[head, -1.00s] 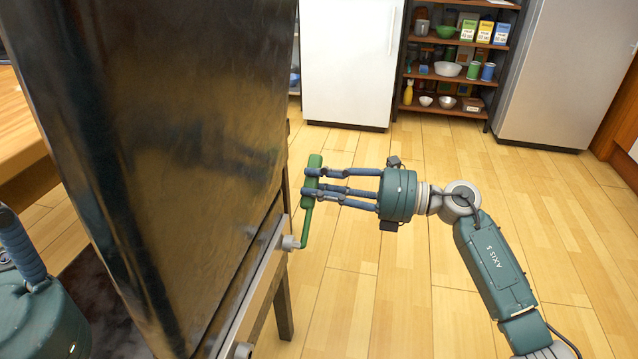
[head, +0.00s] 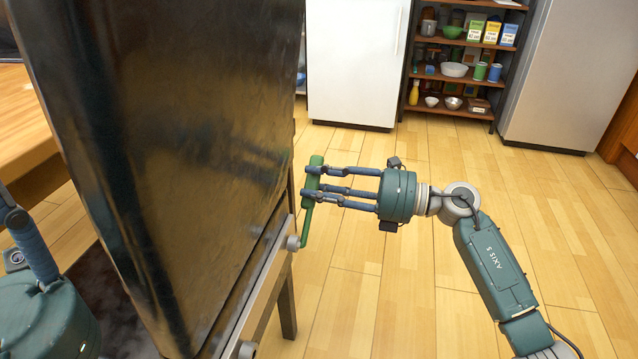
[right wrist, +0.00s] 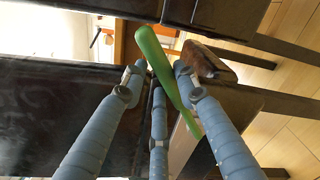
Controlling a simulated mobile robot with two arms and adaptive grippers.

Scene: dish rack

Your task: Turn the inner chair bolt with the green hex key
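The green hex key (head: 313,187) has a thick handle on top and a thin bent shaft below. My right gripper (head: 315,185) has its fingers closed around the handle. In the right wrist view the key (right wrist: 160,62) lies between the fingertips (right wrist: 159,80). A second bolt (head: 247,349) sits nearer on the same rail. The dark chair (head: 170,150) fills the left. My left gripper (head: 30,235) shows only partly at the left edge.
A wooden table (head: 22,110) stands behind the chair at the left. A white fridge (head: 350,65), a shelf with several jars and bowls (head: 462,100) and a grey cabinet (head: 560,75) stand at the back. The wooden floor (head: 390,290) right of the chair is clear.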

